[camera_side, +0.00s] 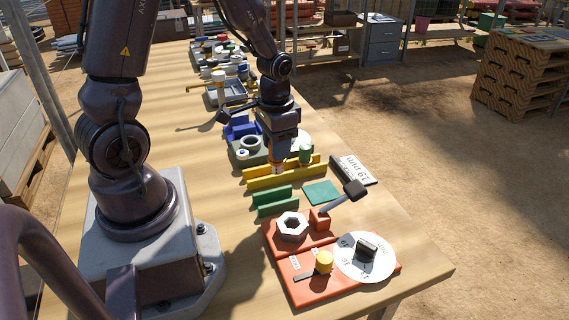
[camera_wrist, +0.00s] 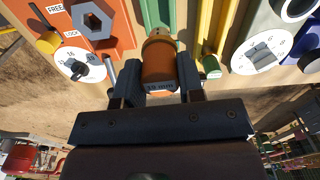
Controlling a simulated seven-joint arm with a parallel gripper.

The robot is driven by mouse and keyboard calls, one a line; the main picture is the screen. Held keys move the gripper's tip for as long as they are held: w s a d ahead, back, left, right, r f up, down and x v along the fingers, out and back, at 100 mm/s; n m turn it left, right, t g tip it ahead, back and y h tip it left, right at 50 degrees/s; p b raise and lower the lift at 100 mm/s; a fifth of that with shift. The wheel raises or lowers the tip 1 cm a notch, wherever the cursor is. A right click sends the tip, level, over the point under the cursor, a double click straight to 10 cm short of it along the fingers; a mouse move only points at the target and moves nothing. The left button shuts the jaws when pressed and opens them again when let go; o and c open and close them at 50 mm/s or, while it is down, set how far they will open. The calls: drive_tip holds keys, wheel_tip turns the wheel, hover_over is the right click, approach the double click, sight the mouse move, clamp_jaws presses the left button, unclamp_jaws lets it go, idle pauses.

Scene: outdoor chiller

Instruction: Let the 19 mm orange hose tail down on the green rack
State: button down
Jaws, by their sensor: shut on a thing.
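In the side view the orange hose tail (camera_side: 277,169) shows only as a small part under the gripper, beside the yellow rack (camera_side: 262,181). The green rack (camera_side: 272,203), two short parallel rails, lies nearer the camera than the yellow one. In the wrist view the green rack (camera_wrist: 157,14) lies just beyond the hose tail. I cannot tell whether the hose tail touches anything below.
A green cylinder (camera_side: 305,154) stands at the yellow rack. A green square (camera_side: 322,192) and a sign reading 19 mm (camera_side: 356,170) lie to the right. An orange panel (camera_side: 290,262) with a hex nut, a dial (camera_side: 365,257) and a dark-ended lever (camera_side: 352,190) is in front.

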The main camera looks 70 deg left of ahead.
sight(277, 172)
drive_tip(key=shift+d+m, duration=0.1)
drive_tip(key=shift+m, duration=0.3)
drive_tip(key=shift+f, duration=2.45)
drive_tip(key=shift+f, duration=0.35)
drive_tip(key=shift+f, duration=1.15)
drive_tip(key=shift+f, duration=0.25)
drive_tip(key=shift+f, duration=0.8)
